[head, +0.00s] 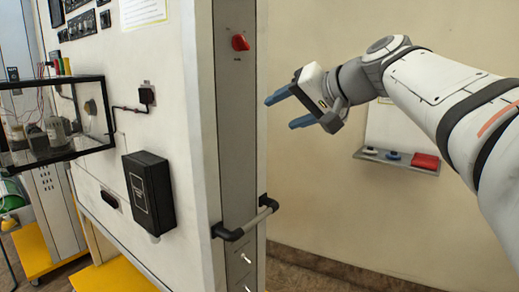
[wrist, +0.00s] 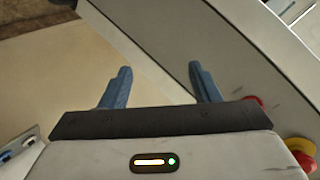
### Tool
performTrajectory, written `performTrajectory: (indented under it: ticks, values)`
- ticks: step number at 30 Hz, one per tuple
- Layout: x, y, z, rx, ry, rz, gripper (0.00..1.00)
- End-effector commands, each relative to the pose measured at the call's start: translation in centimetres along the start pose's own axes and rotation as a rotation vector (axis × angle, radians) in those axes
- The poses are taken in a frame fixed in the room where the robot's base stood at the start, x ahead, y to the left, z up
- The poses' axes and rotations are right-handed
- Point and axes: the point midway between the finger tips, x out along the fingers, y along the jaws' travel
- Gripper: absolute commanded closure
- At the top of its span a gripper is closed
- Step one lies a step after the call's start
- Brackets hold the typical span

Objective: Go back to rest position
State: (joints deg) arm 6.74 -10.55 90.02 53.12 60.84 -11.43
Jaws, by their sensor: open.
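My gripper (head: 284,110) is at the upper middle of the head view, on my arm coming in from the right. Its two blue fingers are apart and nothing is between them. The fingers point left, toward the narrow grey edge of the white trainer cabinet (head: 225,190), near the red knob (head: 240,42) but apart from it in the picture. In the wrist view my gripper (wrist: 160,80) also shows empty, with spread fingers. A red knob on a yellow base (wrist: 300,152) is at the lower right there, and part of another red piece shows behind the right finger.
A black box (head: 149,192) and a glass case (head: 60,118) are on the cabinet's front. A wall shelf (head: 395,160) holds a red item. The wall area below my gripper looks clear.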

Motion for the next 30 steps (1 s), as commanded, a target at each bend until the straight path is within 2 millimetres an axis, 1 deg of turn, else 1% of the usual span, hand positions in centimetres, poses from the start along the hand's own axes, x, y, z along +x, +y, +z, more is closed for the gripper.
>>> performTrajectory:
  ticks: [2,4,7,8,9,11,12,15,18,21,24,30]
  values:
    - [-0.3,2.1,2.8,0.016,-0.077,0.127,0.44]
    - [-0.5,4.8,6.0,0.017,-0.144,0.238,0.44]
    - [-1.6,8.4,10.8,0.003,-0.243,0.389,0.44]
    - [-2.0,9.4,12.3,-0.006,-0.275,0.433,0.44]
    - [-2.7,10.7,14.2,-0.02,-0.315,0.489,0.44]
    - [-4.0,12.5,17.1,-0.044,-0.374,0.566,0.44]
    - [-4.8,13.6,18.8,-0.062,-0.409,0.612,0.44]
    - [-6.7,15.8,22.4,-0.109,-0.487,0.702,0.44]
    - [-8.2,17.3,24.8,-0.146,-0.538,0.76,0.44]
    - [-8.8,18.1,26.1,-0.167,-0.565,0.788,0.44]
    - [-9.0,18.4,26.5,-0.174,-0.574,0.798,0.44]
    - [-8.9,18.5,26.5,-0.173,-0.573,0.797,0.44]
